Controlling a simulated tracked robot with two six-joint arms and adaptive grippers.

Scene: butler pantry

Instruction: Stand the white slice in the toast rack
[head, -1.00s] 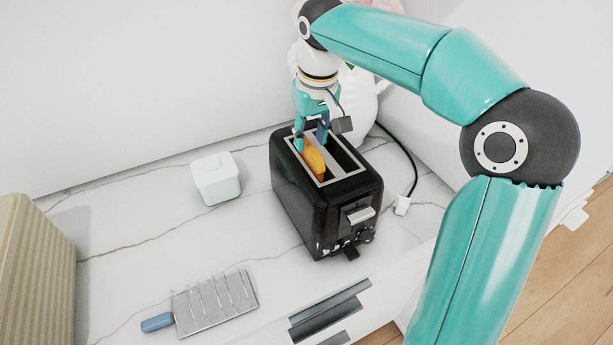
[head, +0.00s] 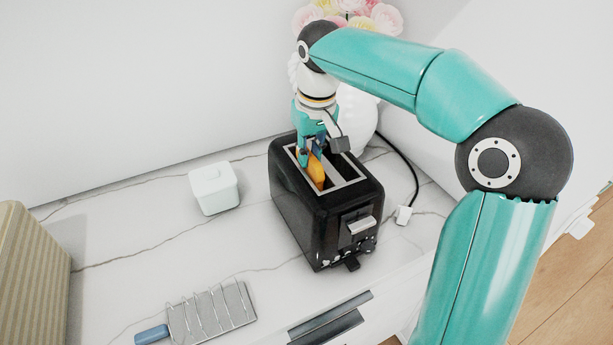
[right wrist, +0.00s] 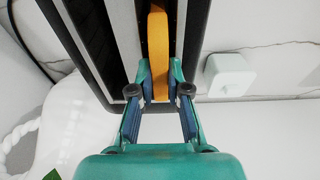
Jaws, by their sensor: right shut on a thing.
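A golden-orange slice (head: 316,171) stands on edge in the left slot of the black toaster (head: 300,208), its upper part showing above the slot. It looks orange, and I see no white slice. My right gripper (head: 310,157) is at the slice's far end, shut on it. In the right wrist view the two fingertips (right wrist: 160,91) press on either side of the slice (right wrist: 159,50). The slice's lower part is hidden in the slot. The wire toast rack (head: 212,312) with a blue handle lies empty at the lower left. My left gripper is not in view.
A white lidded box (head: 214,188) stands left of the toaster. A ribbed beige box (head: 32,265) stands at the left edge. A white vase (head: 357,118) with flowers is behind the toaster, and a black cord runs on its right. The counter between box and rack is clear.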

